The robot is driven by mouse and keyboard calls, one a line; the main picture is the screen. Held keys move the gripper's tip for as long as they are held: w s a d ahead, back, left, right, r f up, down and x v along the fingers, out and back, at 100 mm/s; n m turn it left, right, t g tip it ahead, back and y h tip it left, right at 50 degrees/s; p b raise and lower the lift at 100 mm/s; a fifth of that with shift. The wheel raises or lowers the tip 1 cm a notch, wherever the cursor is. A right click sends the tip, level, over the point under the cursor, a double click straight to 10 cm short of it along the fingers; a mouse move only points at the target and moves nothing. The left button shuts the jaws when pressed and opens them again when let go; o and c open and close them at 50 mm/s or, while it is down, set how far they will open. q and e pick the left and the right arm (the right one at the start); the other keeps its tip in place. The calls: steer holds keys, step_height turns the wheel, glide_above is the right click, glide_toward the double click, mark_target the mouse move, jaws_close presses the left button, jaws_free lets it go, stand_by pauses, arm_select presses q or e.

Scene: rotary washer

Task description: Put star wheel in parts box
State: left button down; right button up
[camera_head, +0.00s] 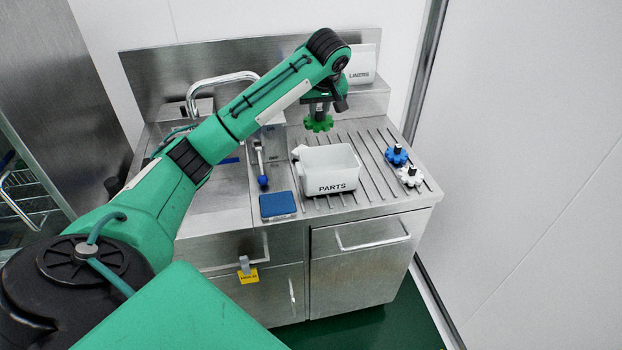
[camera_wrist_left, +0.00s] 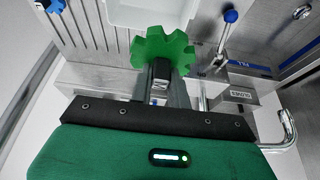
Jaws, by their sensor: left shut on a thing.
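The green star wheel (camera_head: 318,123) hangs below my left gripper (camera_head: 321,107), which is shut on it. It is held above the drainboard, just behind the parts box and level with the box's back side in the picture. In the left wrist view the star wheel (camera_wrist_left: 160,52) shows face-on in front of my left gripper (camera_wrist_left: 160,75), with its toothed rim clear. The white parts box (camera_head: 331,187), marked PARTS, stands on the ribbed drainboard. My right gripper is not in view.
A blue wheel (camera_head: 396,156) and a white wheel (camera_head: 410,176) sit on the drainboard right of the box. A blue sponge (camera_head: 278,205) lies at the front edge. A faucet (camera_head: 222,84) and a blue-knobbed lever (camera_head: 262,181) are left. A LINERS box (camera_head: 360,68) stands behind.

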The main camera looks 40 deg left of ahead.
arm_select(q)
step_height(320, 180, down, 16)
steer(key=p, duration=0.2)
steer(key=shift+w+r+p, duration=0.15)
steer(key=shift+p, duration=0.15)
step_height(320, 180, down, 4)
steer(key=shift+p, duration=0.35)
steer(key=shift+f, duration=0.25)
steer(key=shift+f, duration=0.1)
steer(key=c, duration=1.3)
jaws_free()
steer(key=shift+c, duration=0.2)
